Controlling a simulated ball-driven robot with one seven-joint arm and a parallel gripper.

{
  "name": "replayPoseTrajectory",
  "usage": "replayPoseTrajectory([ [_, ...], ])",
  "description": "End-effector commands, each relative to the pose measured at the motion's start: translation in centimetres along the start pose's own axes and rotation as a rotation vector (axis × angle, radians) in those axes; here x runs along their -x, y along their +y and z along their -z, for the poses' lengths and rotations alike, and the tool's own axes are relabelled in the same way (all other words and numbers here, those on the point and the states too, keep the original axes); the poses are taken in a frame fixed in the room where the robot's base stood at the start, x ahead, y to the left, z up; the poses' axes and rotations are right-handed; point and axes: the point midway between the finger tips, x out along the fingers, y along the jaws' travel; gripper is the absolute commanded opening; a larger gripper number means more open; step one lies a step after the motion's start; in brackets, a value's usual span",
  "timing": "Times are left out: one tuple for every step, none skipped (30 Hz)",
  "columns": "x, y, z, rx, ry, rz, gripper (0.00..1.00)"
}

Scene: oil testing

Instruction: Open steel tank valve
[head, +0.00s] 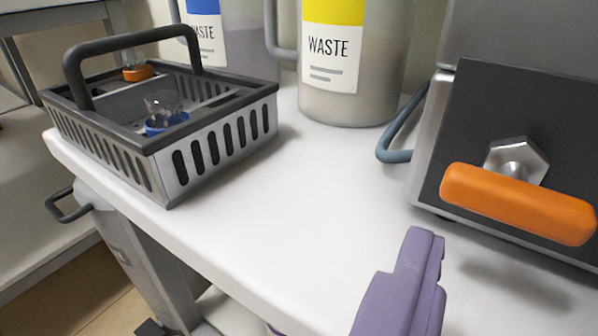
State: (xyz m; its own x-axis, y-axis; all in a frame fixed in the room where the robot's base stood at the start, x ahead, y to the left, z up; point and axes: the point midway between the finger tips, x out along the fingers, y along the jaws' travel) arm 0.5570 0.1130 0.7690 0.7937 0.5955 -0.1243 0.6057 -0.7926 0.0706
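The steel tank (431,115) stands at the right on the white cart top, partly cut off by the picture edge. Its dark front panel (500,110) carries a metal hexagonal fitting (516,157) with an orange valve handle (515,204). The handle lies nearly horizontal, its right end slightly lower. My purple gripper (424,245) points up from the bottom edge, below and left of the handle and apart from it. The fingers overlap in this view, so their gap is hidden. Nothing shows at their tips.
A slotted metal basket (215,142) with a dark handle holds small glass vessels with blue and orange parts. Two waste containers, one with a yellow label (333,50) and one with a blue label (204,30), stand behind. The white cart top (300,200) is clear in the middle.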

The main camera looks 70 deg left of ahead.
Motion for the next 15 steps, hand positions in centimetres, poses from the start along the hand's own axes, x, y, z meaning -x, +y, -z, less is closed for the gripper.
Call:
replayPoseTrajectory([
  [0.3,-1.2,0.0,-0.034,0.043,-0.018,0.85],
  [0.4,-1.7,0.1,-0.047,0.066,-0.028,0.85],
  [0.5,-2.2,0.3,-0.059,0.09,-0.038,0.85],
  [0.6,-2.5,0.4,-0.065,0.105,-0.045,0.85],
  [0.5,-2.7,0.4,-0.07,0.114,-0.049,0.85],
  [0.4,-2.8,0.5,-0.073,0.122,-0.053,0.85],
  [0.1,-2.9,0.5,-0.075,0.127,-0.055,0.85],
  [-0.2,-2.9,0.6,-0.075,0.129,-0.056,0.85],
  [-0.7,-2.8,0.6,-0.074,0.13,-0.056,0.85],
  [-1.2,-2.8,0.6,-0.074,0.129,-0.055,0.85],
  [-1.7,-2.8,0.7,-0.074,0.129,-0.055,0.85],
  [-2.5,-2.8,0.7,-0.074,0.128,-0.055,0.85],
  [-3.0,-2.7,0.7,-0.075,0.128,-0.055,0.85],
  [-3.6,-2.7,0.8,-0.074,0.127,-0.054,0.85],
  [-4.3,-2.6,0.9,-0.074,0.127,-0.054,0.85],
])
